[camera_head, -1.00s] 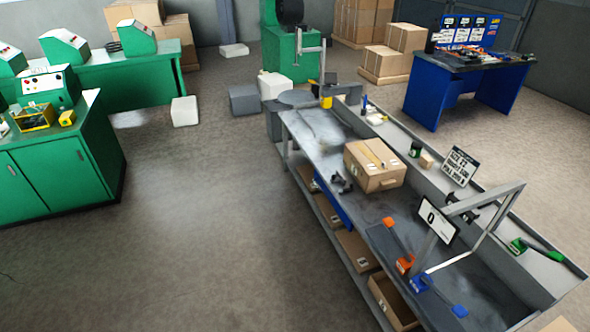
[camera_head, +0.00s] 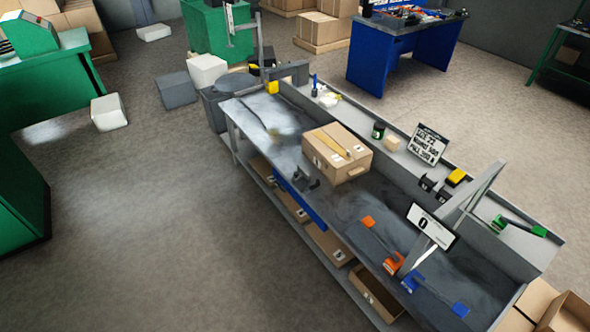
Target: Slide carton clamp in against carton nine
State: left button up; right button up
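A brown cardboard carton (camera_head: 337,153) sits on the grey workbench (camera_head: 375,212), with a tape strip on top and small white labels. No number nine is readable on it, so I cannot tell whether it is carton nine. A small black piece (camera_head: 308,181) stands on the bench just in front of the carton; whether it is the carton clamp I cannot tell. A dark bracket-like part (camera_head: 432,187) is at the bench's rear ledge. Neither of my grippers is in view.
More cartons fill the lower shelf.

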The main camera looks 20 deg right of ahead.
aim_at(301, 172)
jog(key=z, duration=0.65)
jog(key=i, duration=0.95)
jog(key=z, duration=0.75)
